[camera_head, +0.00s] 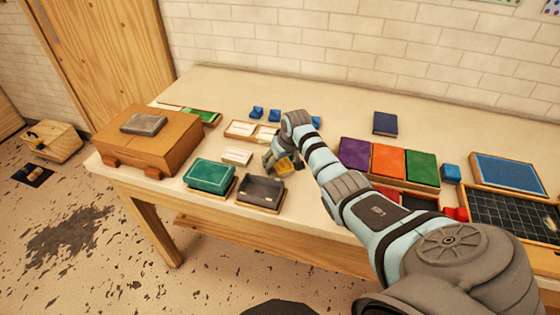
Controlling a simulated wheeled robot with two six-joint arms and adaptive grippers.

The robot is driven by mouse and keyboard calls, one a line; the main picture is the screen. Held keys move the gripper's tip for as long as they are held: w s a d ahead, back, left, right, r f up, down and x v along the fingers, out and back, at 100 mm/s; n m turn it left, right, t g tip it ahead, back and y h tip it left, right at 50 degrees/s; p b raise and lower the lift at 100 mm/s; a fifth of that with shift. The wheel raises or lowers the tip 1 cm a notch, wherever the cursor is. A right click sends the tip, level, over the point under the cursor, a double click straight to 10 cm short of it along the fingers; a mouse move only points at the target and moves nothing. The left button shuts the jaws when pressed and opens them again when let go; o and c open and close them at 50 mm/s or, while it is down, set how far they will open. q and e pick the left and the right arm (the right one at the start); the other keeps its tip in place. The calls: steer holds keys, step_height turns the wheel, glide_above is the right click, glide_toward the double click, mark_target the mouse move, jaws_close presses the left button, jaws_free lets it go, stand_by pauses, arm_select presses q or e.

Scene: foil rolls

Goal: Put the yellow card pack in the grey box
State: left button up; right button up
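The small yellow card pack (285,167) is just behind the grey box, with its edges partly covered by my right gripper. The open grey box (262,204) stands near the table's front edge, and its dark inside looks empty. My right gripper (283,163) reaches down at the yellow pack, with fingers around it. The view is too small to tell whether the fingers press on the pack, or whether it is off the table. My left gripper is not in view.
A teal box (210,175) stands directly left of the grey box. A small white box (237,156) and light divided trays (242,129) lie behind. A wooden case (147,140) fills the left end. Purple, orange and green boxes (389,161) stand right of my arm.

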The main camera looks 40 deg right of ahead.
steer(key=p+v, duration=0.3)
steer(key=v, duration=0.9)
steer(key=shift+r, duration=0.3)
steer(key=shift+w, duration=0.1)
